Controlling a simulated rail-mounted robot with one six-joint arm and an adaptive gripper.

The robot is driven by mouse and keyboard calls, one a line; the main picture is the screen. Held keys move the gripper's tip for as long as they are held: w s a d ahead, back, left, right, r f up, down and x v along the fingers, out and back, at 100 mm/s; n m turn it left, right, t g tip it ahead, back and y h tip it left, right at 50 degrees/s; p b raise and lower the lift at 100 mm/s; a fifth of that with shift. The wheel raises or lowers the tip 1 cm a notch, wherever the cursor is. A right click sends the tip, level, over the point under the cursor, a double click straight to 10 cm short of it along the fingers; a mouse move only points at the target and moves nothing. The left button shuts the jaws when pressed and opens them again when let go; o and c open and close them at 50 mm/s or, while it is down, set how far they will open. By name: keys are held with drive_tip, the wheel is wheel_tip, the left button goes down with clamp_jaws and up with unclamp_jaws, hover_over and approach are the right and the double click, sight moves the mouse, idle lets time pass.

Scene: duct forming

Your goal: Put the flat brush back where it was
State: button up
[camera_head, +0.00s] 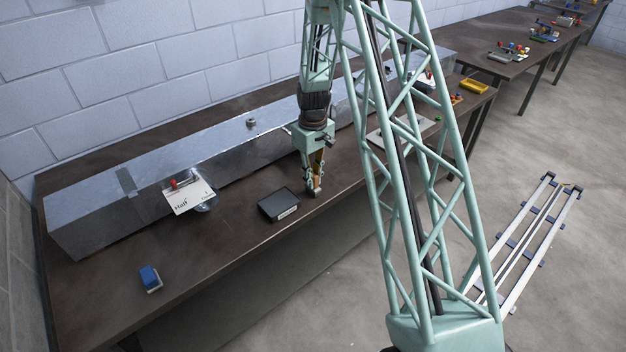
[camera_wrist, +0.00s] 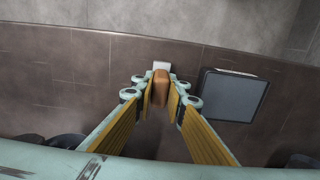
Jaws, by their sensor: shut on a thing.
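My gripper (camera_head: 313,181) is over the dark workbench, just right of a small black box. In the wrist view, my gripper (camera_wrist: 162,92) is shut on the brown handle of the flat brush (camera_wrist: 162,86), with a pale end showing past the fingertips. In the head view, the flat brush (camera_head: 316,191) points down below the fingers, close to the bench top. I cannot tell whether it touches the bench.
The black box (camera_head: 279,204) with a pale label lies beside my gripper; the wrist view shows it right of the fingers (camera_wrist: 233,95). A long metal duct (camera_head: 160,172) runs behind, with a "Hall" card (camera_head: 190,198) against it. A blue block (camera_head: 150,277) sits at front left. Bench between is clear.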

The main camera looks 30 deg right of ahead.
drive_tip(key=shift+f, duration=0.1)
drive_tip(key=o, duration=0.9)
wheel_tip(320, 180, up, 11)
drive_tip(key=shift+r+p, duration=0.2)
drive_tip(key=shift+p, duration=0.15)
drive_tip(key=shift+r, duration=0.45)
idle(0.6)
